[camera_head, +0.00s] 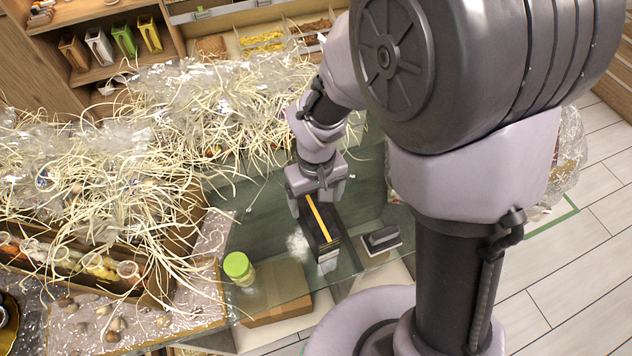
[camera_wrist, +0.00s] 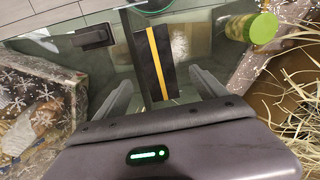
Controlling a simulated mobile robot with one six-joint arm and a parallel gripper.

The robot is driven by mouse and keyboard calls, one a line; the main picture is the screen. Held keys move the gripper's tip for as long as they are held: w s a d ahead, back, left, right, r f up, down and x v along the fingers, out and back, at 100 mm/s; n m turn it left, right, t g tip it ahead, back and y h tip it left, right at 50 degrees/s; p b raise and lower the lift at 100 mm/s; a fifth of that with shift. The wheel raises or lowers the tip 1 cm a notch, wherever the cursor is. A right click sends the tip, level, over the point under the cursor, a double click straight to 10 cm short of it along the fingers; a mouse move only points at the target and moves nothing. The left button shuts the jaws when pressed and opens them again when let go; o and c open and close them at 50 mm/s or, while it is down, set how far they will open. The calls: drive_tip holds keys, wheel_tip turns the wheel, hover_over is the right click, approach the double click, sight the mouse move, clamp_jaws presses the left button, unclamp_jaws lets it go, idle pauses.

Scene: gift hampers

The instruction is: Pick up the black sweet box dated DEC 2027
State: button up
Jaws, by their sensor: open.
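A black box with a yellow-orange stripe (camera_head: 322,232) lies on the glass table top (camera_head: 265,222). It also shows in the wrist view (camera_wrist: 153,65), ahead of my gripper and between the lines of its two fingers. My gripper (camera_head: 318,196) is above the far end of this box in the head view. Its two fingers (camera_wrist: 163,88) stand apart in the wrist view, with nothing held between them. A date on the box cannot be read in either view.
A green-lidded jar (camera_head: 239,268) stands left of the box. A dark block-like item (camera_head: 382,238) lies to its right. Straw and clear wrap (camera_head: 130,150) crowd the left. A snowflake-patterned package (camera_wrist: 35,105) is at the wrist view's left. A cardboard box (camera_head: 275,292) shows near the front.

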sight(317, 221)
wheel_tip(317, 221, down, 12)
drive_tip(key=b, duration=0.4)
drive_tip(key=shift+w+d+r, duration=0.1)
drive_tip(key=shift+w+r, duration=0.05)
drive_tip(key=shift+r, duration=0.15)
drive_tip(key=shift+c, duration=0.2)
clamp_jaws()
